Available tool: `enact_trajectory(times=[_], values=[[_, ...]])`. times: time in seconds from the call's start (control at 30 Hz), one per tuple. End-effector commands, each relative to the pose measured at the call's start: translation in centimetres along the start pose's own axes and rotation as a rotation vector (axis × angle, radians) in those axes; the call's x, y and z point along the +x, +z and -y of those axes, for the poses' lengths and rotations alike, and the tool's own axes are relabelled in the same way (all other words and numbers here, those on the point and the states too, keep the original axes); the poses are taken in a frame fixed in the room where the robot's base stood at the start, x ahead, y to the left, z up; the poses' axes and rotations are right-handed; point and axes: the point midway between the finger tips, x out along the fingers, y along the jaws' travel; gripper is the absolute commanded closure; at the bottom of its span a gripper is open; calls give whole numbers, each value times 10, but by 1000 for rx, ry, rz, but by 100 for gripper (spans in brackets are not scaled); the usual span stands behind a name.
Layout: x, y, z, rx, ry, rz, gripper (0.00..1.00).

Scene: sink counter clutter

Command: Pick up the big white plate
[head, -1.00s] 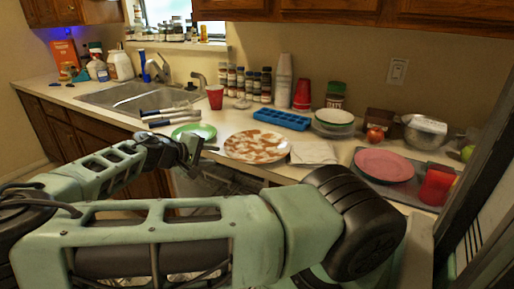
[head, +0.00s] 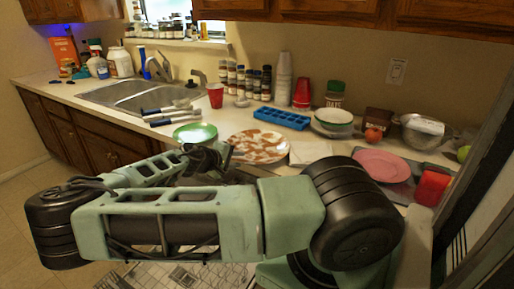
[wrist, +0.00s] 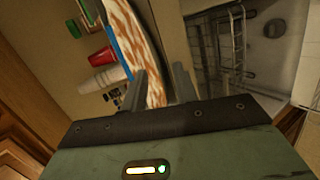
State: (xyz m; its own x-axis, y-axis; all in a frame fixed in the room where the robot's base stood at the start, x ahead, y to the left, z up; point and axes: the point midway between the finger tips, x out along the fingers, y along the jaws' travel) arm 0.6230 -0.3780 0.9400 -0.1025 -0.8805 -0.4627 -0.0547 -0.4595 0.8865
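The big white plate (head: 258,147) lies on the counter near its front edge, its face covered with reddish-brown stains. My gripper (head: 228,153) is at the plate's left front rim in the head view, partly hidden by my arm. In the wrist view the plate (wrist: 138,40) stands on edge in the picture, and its rim runs down between my two fingers (wrist: 162,88). The fingers are apart, one on each side of the rim, with a gap visible on the right finger's side. I cannot tell whether either finger touches the plate.
A green plate (head: 195,133) lies just left of the big plate. A blue ice tray (head: 282,119) lies behind it, and a white napkin (head: 310,152) to its right. A pink plate (head: 382,165) is farther right. A wire rack (wrist: 228,45) shows below the counter.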

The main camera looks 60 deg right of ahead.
Motion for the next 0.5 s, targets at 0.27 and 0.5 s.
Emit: enact_trajectory(times=[0.27, 0.5], values=[[0, 0, 0, -1, 0, 0, 100], [0, 0, 1, -1, -1, 0, 100]])
